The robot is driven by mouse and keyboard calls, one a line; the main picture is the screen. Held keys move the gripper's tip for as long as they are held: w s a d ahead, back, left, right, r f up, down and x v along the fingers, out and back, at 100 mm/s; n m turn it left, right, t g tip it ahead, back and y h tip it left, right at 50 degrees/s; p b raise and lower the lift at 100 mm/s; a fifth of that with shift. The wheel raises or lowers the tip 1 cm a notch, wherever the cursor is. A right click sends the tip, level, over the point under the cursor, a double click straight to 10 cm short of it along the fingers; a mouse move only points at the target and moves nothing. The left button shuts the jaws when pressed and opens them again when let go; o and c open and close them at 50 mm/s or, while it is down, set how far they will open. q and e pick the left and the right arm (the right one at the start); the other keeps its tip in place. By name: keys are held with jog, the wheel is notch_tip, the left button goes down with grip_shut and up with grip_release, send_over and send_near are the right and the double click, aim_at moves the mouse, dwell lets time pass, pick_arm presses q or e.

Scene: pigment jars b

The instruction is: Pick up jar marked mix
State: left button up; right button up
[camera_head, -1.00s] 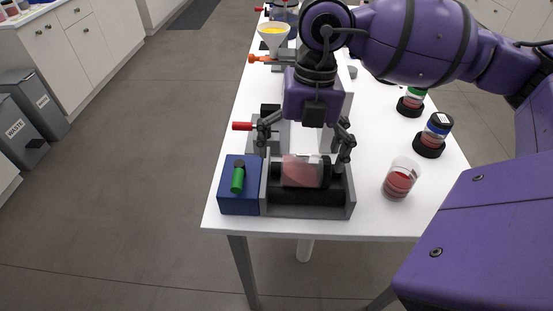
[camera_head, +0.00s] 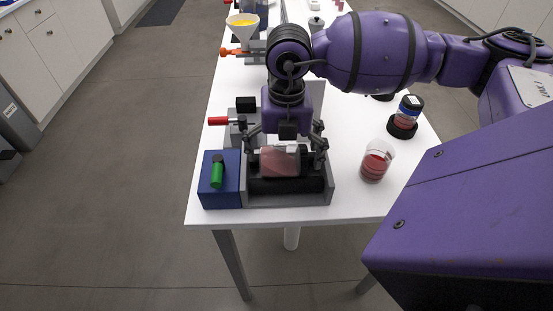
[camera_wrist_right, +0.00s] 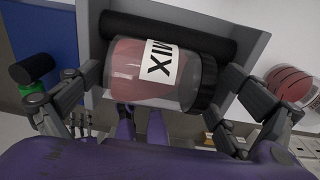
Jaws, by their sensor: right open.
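The jar marked MIX (camera_head: 279,163) lies on its side in a grey roller stand (camera_head: 328,190) near the table's front edge. It is clear with pinkish-red contents. In the right wrist view the jar (camera_wrist_right: 150,80) shows a white MIX label and a black lid at its right end. A black roller (camera_wrist_right: 165,33) lies alongside it. My right gripper (camera_head: 285,155) is open above the stand, with one finger by each end of the jar. Whether the fingers touch it is unclear. My left gripper is not in view.
A blue box with a green knob (camera_head: 217,175) adjoins the stand's left side. A clear cup with red contents (camera_head: 376,162) stands to the right. A dark-lidded jar (camera_head: 408,108) stands behind it on a black ring. A funnel with yellow contents (camera_head: 242,22) is farther back.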

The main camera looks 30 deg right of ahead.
jog(key=c, duration=1.4)
jog(key=shift+r, duration=0.1)
